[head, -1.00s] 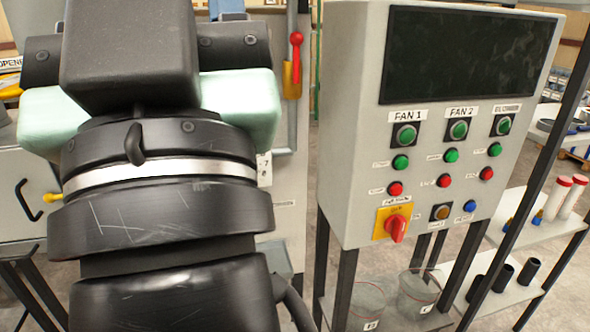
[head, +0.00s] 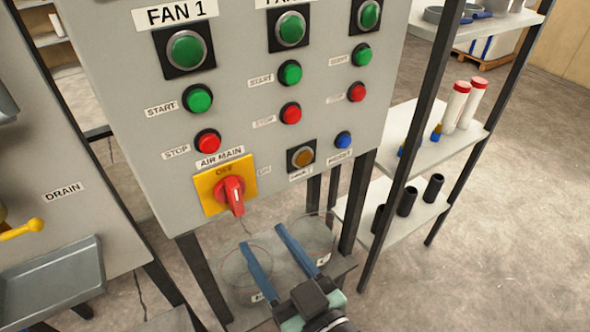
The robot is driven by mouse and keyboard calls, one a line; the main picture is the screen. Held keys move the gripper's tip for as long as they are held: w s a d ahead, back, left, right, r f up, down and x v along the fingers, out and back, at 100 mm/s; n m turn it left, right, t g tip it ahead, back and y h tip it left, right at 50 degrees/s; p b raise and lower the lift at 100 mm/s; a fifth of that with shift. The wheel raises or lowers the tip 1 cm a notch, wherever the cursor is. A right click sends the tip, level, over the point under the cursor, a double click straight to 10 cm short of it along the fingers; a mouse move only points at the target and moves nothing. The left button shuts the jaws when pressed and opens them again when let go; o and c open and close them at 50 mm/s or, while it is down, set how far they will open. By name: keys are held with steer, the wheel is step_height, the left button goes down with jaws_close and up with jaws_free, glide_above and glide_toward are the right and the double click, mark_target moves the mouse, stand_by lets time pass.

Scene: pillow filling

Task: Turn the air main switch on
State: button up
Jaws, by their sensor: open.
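The AIR MAIN switch (head: 231,194) is a red rotary knob on a yellow plate (head: 209,188), low on the grey control panel (head: 120,100). OFF is printed above the knob, and a small label is to its right. The knob's handle points downward, slightly right. My gripper (head: 261,236) is below and to the right of the switch, in front of the glass containers. Its two blue fingers are spread apart with nothing between them. It does not appear to touch the switch.
Above the switch are green start and red stop buttons (head: 208,141). An amber button (head: 301,158) and a blue button (head: 343,139) are to its right. Glass containers (head: 308,232) stand on a shelf below. A dark-posted rack (head: 405,150) is at right. A grey tray (head: 55,282) and yellow handle are at left.

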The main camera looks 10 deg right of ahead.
mark_target(236, 196)
steer(key=p+x, duration=0.1)
steer(key=x, duration=0.2)
steer(key=p+x, duration=0.1)
steer(key=x, duration=0.3)
steer(key=f+p+x, duration=0.1)
steer(key=x, duration=0.3)
steer(key=shift+w+d+p, duration=0.1)
steer(key=shift+p, duration=0.2)
steer(key=shift+w, duration=0.5)
jaws_close()
